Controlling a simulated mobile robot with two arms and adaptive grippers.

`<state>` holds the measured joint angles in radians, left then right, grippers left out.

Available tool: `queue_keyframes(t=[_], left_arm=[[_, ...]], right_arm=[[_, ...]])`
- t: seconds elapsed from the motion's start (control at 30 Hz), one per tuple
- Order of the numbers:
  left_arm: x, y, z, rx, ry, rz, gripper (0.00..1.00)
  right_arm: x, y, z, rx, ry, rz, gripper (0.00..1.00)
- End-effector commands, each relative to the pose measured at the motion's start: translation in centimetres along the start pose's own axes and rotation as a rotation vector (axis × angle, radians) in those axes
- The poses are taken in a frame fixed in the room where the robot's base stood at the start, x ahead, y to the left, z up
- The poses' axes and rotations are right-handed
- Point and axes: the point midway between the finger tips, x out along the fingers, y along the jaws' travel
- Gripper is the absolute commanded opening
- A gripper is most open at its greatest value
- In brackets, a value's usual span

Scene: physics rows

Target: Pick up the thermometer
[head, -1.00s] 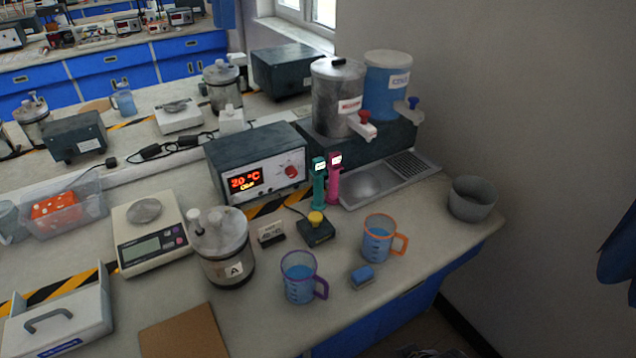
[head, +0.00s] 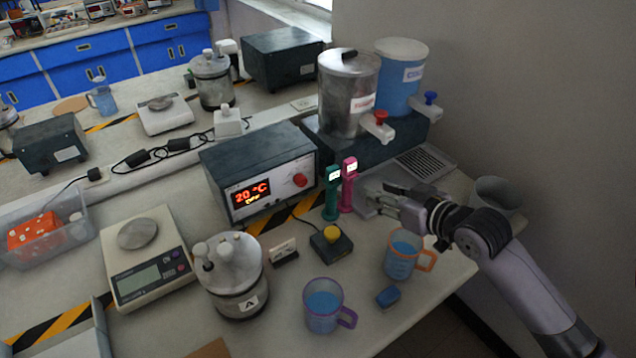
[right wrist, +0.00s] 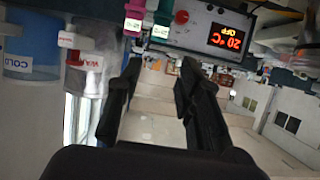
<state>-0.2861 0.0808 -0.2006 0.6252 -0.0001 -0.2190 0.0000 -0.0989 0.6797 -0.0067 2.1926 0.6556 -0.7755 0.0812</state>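Two slim upright handheld devices with small lit displays, which look like thermometers, stand on the bench by the control box. One is teal (head: 332,198) and one is pink (head: 348,192). In the right wrist view the teal one (right wrist: 162,22) and the pink one (right wrist: 134,18) appear upside down at the top, beyond the fingers. My right gripper (head: 380,197) is just right of the pink one in the head view, apart from it. Its two fingers (right wrist: 158,68) are spread with nothing between them. My left gripper is not in view.
A control box (head: 259,172) reading 20 °C stands to the left. An orange-handled mug (head: 402,260), a purple-handled mug (head: 323,305), a blue block (head: 388,297) and a yellow-button box (head: 331,243) stand in front.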

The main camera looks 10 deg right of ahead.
Motion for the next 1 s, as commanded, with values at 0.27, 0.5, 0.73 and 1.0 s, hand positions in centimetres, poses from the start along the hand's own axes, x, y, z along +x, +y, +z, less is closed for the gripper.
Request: queue_keyframes(t=[0.27,0.5,0.73,1.0], left_arm=[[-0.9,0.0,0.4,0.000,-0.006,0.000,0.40],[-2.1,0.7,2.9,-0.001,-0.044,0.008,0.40],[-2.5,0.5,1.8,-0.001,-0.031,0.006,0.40],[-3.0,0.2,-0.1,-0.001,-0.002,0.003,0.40]], right_arm=[[3.1,0.2,-0.6,0.005,0.007,0.000,0.33],[8.2,0.1,-0.6,0.004,0.006,0.000,0.33],[11.6,0.1,-0.4,0.002,0.005,0.000,0.33],[13.1,0.1,-0.5,0.002,0.004,0.000,0.33]])
